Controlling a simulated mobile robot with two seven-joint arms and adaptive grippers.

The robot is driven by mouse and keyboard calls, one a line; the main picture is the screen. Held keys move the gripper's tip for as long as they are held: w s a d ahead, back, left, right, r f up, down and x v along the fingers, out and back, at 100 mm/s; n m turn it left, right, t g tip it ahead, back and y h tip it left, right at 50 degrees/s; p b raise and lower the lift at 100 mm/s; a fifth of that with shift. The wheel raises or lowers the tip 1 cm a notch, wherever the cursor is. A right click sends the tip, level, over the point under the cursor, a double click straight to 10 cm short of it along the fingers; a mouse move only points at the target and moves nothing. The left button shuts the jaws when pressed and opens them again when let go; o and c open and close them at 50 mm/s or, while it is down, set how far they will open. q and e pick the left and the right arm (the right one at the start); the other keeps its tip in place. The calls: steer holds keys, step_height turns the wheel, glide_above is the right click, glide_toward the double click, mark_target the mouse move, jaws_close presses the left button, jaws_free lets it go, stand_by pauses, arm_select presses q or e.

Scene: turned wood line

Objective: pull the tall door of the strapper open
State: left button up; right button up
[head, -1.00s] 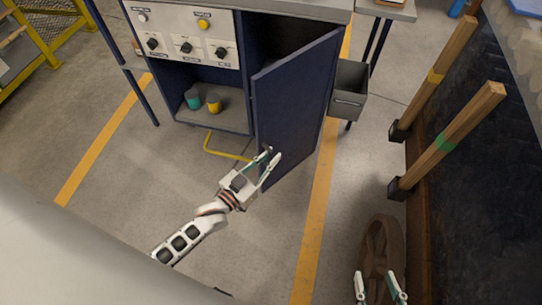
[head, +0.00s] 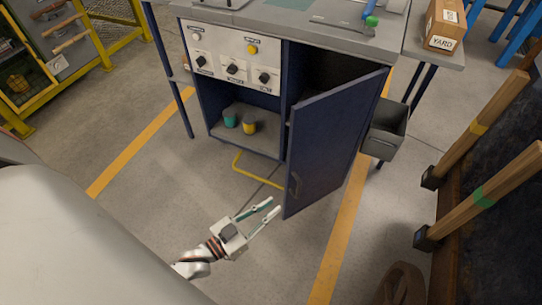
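The strapper (head: 235,128) is a dark blue cabinet with a grey top and a white control panel. Its tall door (head: 330,148) stands partly open, swung out toward me, with a dark gap at its top left. My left gripper (head: 272,212) is open and empty, in front of and to the left of the door's lower corner, apart from the handle. My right gripper is out of view.
A yellow bent bar (head: 256,175) sticks out below. A grey bin (head: 384,130) hangs right of the door. Wooden posts (head: 500,200) stand at right. The floor before the cabinet is clear.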

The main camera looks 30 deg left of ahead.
arm_select(q)
jaws_close()
steer(key=w+a+r+n+g+h+p, duration=0.25)
steer(key=a+r+n, duration=0.45)
steer(key=r, duration=0.4)
steer(key=w+a+r+n+g+h+p, duration=0.1)
steer(key=w+a+r+n+h, duration=0.25)
steer(key=a+r+n, duration=0.55)
steer(key=w+d+r+m+b, duration=0.2)
steer(key=w+d, duration=0.3)
steer(key=d, duration=0.6)
steer(key=shift+w+d+m+b, duration=0.2)
steer(key=shift+w+m+b, duration=0.1)
steer(key=shift+w, duration=0.05)
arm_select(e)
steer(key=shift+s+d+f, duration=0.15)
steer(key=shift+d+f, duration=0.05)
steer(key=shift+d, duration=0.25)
